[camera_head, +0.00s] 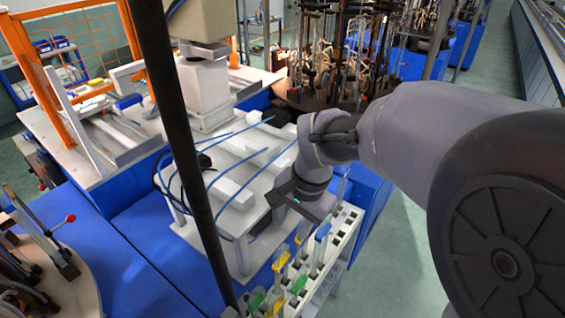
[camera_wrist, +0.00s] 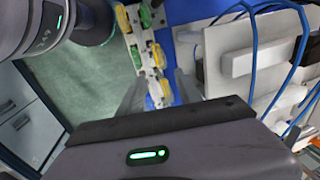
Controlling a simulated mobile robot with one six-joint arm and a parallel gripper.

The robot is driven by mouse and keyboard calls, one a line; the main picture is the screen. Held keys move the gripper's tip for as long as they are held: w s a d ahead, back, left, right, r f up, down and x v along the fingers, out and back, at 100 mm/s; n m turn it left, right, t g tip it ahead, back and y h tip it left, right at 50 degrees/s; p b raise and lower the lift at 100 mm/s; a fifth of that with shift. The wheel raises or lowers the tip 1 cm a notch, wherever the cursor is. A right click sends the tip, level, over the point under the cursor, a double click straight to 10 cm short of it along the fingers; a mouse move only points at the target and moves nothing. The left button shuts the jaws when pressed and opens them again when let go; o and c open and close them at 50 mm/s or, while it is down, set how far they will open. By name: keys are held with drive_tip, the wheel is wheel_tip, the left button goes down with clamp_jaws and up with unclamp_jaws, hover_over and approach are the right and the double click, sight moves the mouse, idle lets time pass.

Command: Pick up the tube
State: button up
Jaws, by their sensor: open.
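Several tubes with coloured parts stand in a white rack (camera_head: 349,222) at the lower middle of the head view. They include a blue tube (camera_head: 322,232), a yellow tube (camera_head: 281,258) and a green tube (camera_head: 257,299). In the wrist view, yellow (camera_wrist: 158,55) and green (camera_wrist: 146,15) tube parts show in a row beyond the fingers. My gripper (camera_wrist: 158,90) is open, its two fingers apart, with the rack's near end seen between them. In the head view my gripper (camera_head: 303,200) hangs above the rack's far part. Nothing shows held. I cannot tell which tube is meant.
A white raised platform (camera_head: 243,190) with blue hoses (camera_head: 215,137) stands left of the rack, close to my gripper. A dark post crosses the head view. A carousel (camera_head: 50,270) is at lower left. Open floor (camera_head: 405,240) lies right of the rack.

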sight(282, 247)
drive_tip(key=f, duration=0.2)
drive_tip(key=a+f+b, duration=0.1)
drive_tip(key=f, duration=0.2)
drive_tip(key=w+f+b, duration=0.1)
drive_tip(key=f, duration=0.1)
drive_tip(key=shift+a+f, duration=0.15)
drive_tip(key=shift+f, duration=0.05)
drive_tip(key=shift+a+f, duration=0.15)
drive_tip(key=shift+f, duration=0.4)
drive_tip(key=f, duration=0.1)
drive_tip(key=f+b, duration=0.1)
drive_tip(key=f, duration=0.1)
drive_tip(key=w+a+f+b, duration=0.1)
drive_tip(key=shift+f, duration=0.3)
drive_tip(key=shift+d+r, duration=0.1)
drive_tip(key=shift+r, duration=0.05)
drive_tip(key=shift+c, duration=0.9)
clamp_jaws()
